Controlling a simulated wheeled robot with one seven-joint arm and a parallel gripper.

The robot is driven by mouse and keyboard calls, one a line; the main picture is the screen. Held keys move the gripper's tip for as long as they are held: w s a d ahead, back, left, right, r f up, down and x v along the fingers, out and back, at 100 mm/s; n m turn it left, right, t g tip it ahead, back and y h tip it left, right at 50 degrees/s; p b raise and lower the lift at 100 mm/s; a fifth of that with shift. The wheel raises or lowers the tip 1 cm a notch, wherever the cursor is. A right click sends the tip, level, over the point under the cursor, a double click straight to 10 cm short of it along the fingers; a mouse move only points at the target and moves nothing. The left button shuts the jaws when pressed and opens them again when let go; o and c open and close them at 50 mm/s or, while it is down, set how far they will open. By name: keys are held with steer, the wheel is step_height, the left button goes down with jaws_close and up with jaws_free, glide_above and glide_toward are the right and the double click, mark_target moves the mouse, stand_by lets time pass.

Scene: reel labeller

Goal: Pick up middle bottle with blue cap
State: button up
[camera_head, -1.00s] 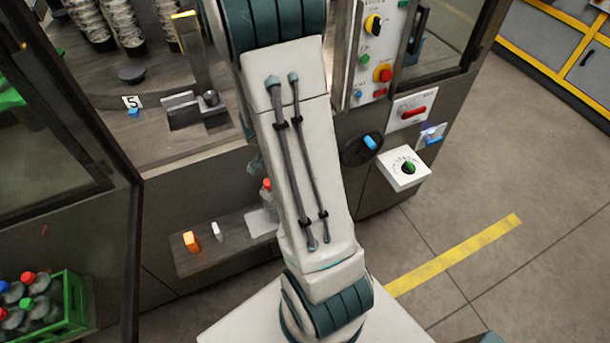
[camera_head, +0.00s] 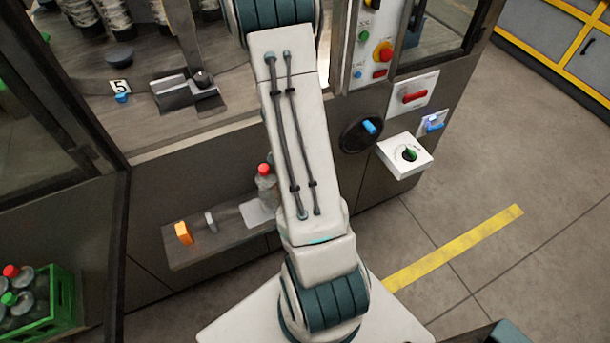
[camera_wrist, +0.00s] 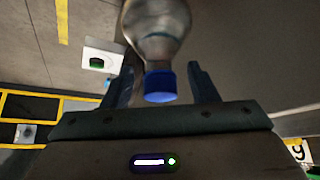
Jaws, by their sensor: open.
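A clear bottle (camera_wrist: 157,38) with a blue cap (camera_wrist: 160,87) shows at the top middle of the wrist view, cap toward my gripper's palm. My gripper (camera_wrist: 163,82) is open, with one dark finger on each side of the cap. Gaps show between the cap and both fingers. The bottle's far end is cut off by the picture edge, so what it stands on is hidden. My gripper and this bottle are not visible in the head view, where my arm fills the middle.
A red-capped bottle (camera_head: 266,184) stands on a small shelf (camera_head: 190,252) beside my arm, with an orange item (camera_head: 183,234) on it. A green crate (camera_head: 65,298) of bottles is at the lower left. The machine's control panel (camera_head: 376,50) and a white knob box (camera_head: 405,157) are right.

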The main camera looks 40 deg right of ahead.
steer(key=shift+w+d+f, duration=0.1)
steer(key=shift+d+f, duration=0.25)
steer(key=shift+f, duration=0.3)
jaws_close()
steer(key=shift+r, duration=0.1)
stand_by(0.9)
